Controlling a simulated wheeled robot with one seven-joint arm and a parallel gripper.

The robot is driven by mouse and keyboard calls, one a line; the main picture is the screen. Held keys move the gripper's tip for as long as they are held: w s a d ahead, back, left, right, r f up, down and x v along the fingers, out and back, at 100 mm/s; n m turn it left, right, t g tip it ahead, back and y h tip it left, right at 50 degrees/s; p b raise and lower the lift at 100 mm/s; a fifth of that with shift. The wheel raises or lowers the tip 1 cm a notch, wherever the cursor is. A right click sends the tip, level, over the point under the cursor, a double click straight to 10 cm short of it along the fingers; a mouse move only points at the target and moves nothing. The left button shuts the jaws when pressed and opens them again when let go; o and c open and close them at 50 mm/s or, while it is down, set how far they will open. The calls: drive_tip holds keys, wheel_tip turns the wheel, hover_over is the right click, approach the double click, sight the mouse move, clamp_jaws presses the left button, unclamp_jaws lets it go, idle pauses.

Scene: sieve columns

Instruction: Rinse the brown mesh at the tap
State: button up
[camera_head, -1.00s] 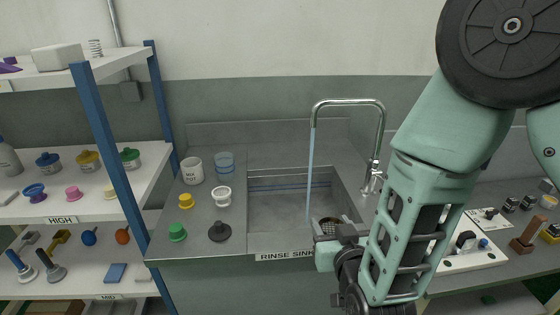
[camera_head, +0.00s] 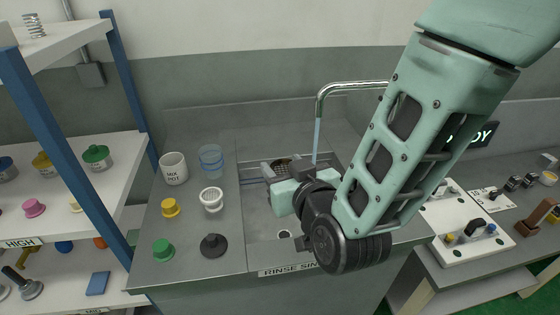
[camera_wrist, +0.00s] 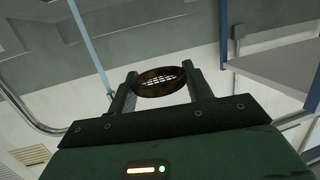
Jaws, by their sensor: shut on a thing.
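The brown mesh (camera_wrist: 160,80) is a round brown ring with a pale grid inside. In the wrist view my gripper (camera_wrist: 160,86) is shut on it, one finger on each side. In the head view the mesh (camera_head: 282,165) shows small over the sink, partly hidden by my gripper (camera_head: 280,176). The tap (camera_head: 350,88) is a curved metal spout, and a blue water stream (camera_head: 316,141) falls from it. The mesh is to the left of the stream in the head view, apart from it. The rinse sink (camera_head: 262,226) lies below, partly covered by my arm.
On the counter left of the sink stand a white pot (camera_head: 173,168), a clear blue cup (camera_head: 210,159), a white funnel-like piece (camera_head: 211,199), and yellow (camera_head: 170,207), green (camera_head: 163,249) and black (camera_head: 213,245) pieces. A shelf (camera_head: 75,165) is at the left.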

drive_tip(key=w+d+f, duration=0.1)
drive_tip(key=w+d, duration=0.2)
drive_tip(key=w, duration=0.3)
drive_tip(key=w+d+f+b, duration=0.1)
drive_tip(key=w+d, duration=0.2)
drive_tip(key=w, duration=0.2)
drive_tip(key=shift+w+d+f, duration=0.35)
drive_tip(key=shift+w+d, duration=0.05)
idle(0.3)
drive_tip(key=shift+d, duration=0.1)
idle(0.4)
drive_tip(key=shift+s+d+b, duration=0.3)
drive_tip(key=shift+d+b, duration=0.05)
drive_tip(key=shift+d, duration=0.1)
drive_tip(key=shift+w+a, duration=0.1)
drive_tip(key=shift+a, duration=0.05)
drive_tip(key=shift+w+a, duration=0.2)
drive_tip(key=shift+a, duration=0.2)
